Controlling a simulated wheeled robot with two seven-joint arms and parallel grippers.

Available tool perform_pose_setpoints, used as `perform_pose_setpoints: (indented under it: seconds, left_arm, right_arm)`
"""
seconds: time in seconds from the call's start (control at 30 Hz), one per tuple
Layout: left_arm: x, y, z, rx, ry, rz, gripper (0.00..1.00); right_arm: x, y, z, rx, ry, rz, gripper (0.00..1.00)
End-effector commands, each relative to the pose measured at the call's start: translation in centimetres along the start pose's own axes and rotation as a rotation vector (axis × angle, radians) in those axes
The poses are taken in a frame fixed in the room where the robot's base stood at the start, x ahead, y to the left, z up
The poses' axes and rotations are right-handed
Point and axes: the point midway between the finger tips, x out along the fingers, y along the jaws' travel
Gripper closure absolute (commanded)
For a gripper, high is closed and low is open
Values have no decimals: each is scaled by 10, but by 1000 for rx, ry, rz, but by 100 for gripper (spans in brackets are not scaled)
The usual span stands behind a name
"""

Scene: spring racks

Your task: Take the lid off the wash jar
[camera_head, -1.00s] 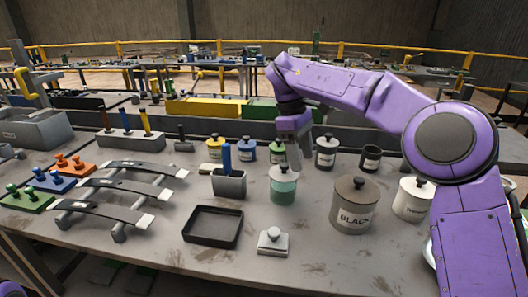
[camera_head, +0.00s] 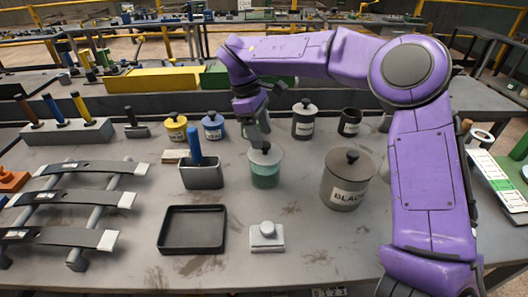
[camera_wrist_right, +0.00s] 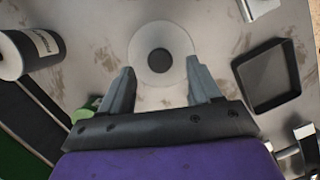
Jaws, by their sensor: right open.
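The wash jar (camera_head: 265,174) is a clear jar with green contents, upright on the bench. Its pale grey lid (camera_head: 254,159) is on, with a dark round knob (camera_head: 266,149) on top. My right gripper (camera_head: 256,144) is close above and behind the lid and partly overlaps the knob in the head view. In the right wrist view my right gripper (camera_wrist_right: 160,66) is open and empty. There the round lid (camera_wrist_right: 158,35) and dark knob (camera_wrist_right: 159,61) show between and beyond the fingertips. I cannot tell the exact height gap. My left gripper is not in view.
A grey holder (camera_head: 202,175) with a blue handle stands left of the jar. A large "BLACK" canister (camera_head: 347,185) stands to the right. A black tray (camera_head: 193,231) and a small knobbed block (camera_head: 267,238) lie in front. Small canisters stand behind.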

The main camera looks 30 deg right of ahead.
Motion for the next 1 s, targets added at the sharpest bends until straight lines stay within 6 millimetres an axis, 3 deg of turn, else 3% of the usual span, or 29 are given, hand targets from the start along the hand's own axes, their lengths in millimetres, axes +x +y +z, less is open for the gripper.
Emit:
perform_pose_setpoints:
  seconds: [0.17,0.4,0.57,0.6,0.87,1.0]
  left_arm:
    - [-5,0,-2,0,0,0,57]
    - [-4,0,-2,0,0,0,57]
    - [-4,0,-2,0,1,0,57]
    - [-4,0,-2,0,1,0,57]
    - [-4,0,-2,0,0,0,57]
    - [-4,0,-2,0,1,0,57]
  right_arm:
    - [23,0,2,2,0,-1,37]
    - [26,0,1,2,0,0,40]
    - [26,0,1,2,0,0,92]
    - [26,0,1,2,0,0,99]
    - [25,0,2,2,1,0,99]
    - [15,1,4,2,2,3,99]
